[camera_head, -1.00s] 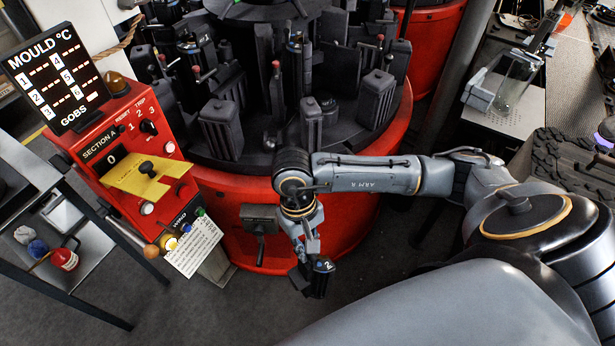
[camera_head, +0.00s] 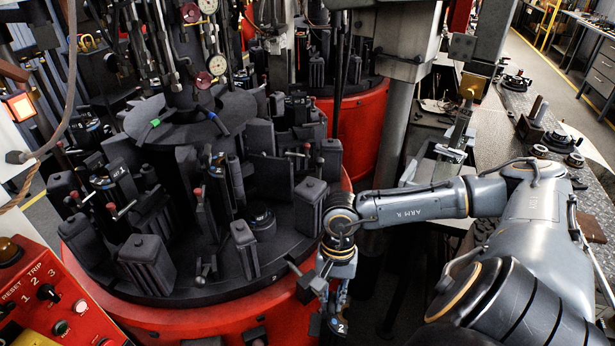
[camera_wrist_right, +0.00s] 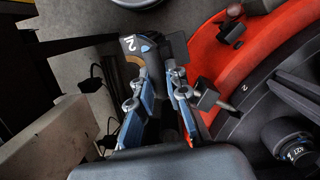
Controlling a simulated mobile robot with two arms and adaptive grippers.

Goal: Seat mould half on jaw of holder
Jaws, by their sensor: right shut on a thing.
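My right gripper (camera_head: 338,298) is shut on a dark mould half marked 2 (camera_head: 337,325) and holds it low, just outside the red rim of the rotary machine. In the right wrist view, the blue-padded fingers (camera_wrist_right: 163,100) close on the mould half (camera_wrist_right: 132,44), which sticks out beyond them. The black turntable (camera_head: 205,283) carries several dark holders and blocks. A 2 is marked near its front edge, beside an upright block (camera_head: 245,248). A round dark piece (camera_head: 262,222) stands behind that block. I cannot tell which jaw is the empty one. My left gripper is out of view.
The red machine drum (camera_head: 230,318) curves between my right gripper and the holders. A small handled box (camera_head: 308,283) juts from its rim close to the gripper. A red control panel (camera_head: 55,305) stands at the lower left. A metal bench (camera_head: 560,125) runs along the right.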

